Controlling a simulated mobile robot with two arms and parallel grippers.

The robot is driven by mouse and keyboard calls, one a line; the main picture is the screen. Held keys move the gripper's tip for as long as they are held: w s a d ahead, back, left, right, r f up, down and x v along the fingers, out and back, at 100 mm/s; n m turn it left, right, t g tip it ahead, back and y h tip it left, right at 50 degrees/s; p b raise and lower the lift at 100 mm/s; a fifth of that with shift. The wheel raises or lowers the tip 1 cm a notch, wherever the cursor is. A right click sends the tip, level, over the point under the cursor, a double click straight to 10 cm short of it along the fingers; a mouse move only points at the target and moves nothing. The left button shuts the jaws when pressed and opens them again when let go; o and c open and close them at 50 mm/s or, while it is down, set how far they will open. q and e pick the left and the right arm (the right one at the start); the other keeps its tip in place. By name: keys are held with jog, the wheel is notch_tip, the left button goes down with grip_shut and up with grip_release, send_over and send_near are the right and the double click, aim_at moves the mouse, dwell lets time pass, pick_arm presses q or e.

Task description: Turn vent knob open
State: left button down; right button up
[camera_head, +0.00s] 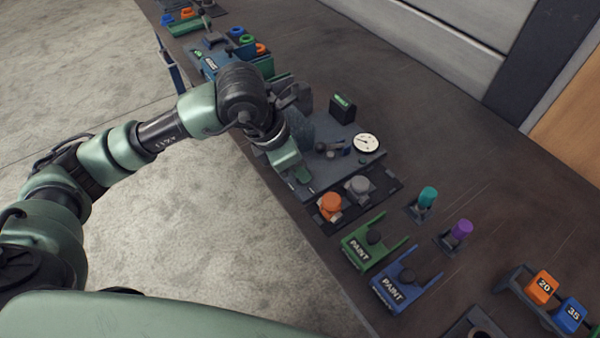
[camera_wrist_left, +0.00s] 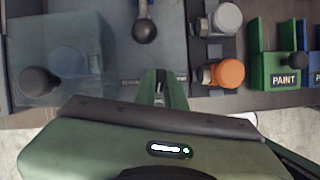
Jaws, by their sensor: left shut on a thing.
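My left gripper (camera_head: 302,174) points down at the near edge of a dark grey panel (camera_head: 330,176). In the left wrist view its green fingers (camera_wrist_left: 158,86) are closed together on a small dark part at the panel's labelled edge. This part sits where a vent knob could be, but the fingers hide most of it and its turn angle cannot be read. A black ball-ended lever (camera_wrist_left: 145,30) stands on the panel just beyond the fingers, apart from them. A round white gauge (camera_head: 366,143) is at the panel's right end. My right gripper is not in view.
A translucent bluish box (camera_wrist_left: 65,60) with a black knob (camera_wrist_left: 38,82) stands left of the fingers.

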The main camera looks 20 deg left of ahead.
pick_arm(q)
jog(key=shift+n+t+y+b, duration=0.4)
jog(key=shift+n+b, duration=0.3)
jog(key=shift+n, duration=0.5)
jog(key=c, duration=1.5)
grip_release()
jog(key=shift+r, duration=0.1)
jog(key=v, duration=0.7)
jog(key=shift+s+r, duration=0.2)
jog(key=shift+r, duration=0.1)
